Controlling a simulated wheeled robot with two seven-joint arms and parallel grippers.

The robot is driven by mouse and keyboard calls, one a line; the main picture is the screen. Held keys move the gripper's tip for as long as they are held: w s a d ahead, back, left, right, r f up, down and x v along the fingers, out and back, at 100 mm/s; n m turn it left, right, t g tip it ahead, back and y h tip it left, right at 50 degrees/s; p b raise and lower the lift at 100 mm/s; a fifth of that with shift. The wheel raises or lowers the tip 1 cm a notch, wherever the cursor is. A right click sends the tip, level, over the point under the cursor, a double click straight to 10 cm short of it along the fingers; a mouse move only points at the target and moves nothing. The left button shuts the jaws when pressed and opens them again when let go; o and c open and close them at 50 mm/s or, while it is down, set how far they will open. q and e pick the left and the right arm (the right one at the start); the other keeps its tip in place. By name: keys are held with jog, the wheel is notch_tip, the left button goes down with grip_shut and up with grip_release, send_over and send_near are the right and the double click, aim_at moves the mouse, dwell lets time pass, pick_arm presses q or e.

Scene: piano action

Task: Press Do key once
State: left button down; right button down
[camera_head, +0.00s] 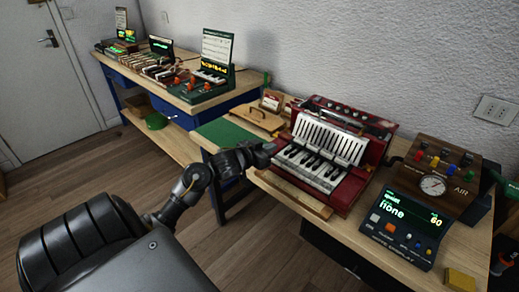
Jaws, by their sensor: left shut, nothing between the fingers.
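A red keyboard instrument (318,155) stands on the wooden bench, with white and black keys (308,168) along its front. The key names are too small to read, so I cannot tell which key is Do. My left arm comes in from the lower left. My left gripper (267,152) is shut and empty, close to the left end of the keys. I cannot tell whether its tip touches a key. My right gripper is not in view.
A dark display box (405,222) reading "none" and "60" stands right of the instrument, before a wooden box with a round gauge (432,185). A yellow block (459,279) lies at the front right. A green mat (229,133) lies left of the instrument.

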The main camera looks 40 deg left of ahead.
pick_arm(q)
jog(key=shift+x, duration=0.95)
jog(key=f, duration=0.2)
jog(key=shift+s+f+b, duration=0.2)
jog(key=shift+f+b, duration=0.15)
jog(key=shift+f, duration=0.6)
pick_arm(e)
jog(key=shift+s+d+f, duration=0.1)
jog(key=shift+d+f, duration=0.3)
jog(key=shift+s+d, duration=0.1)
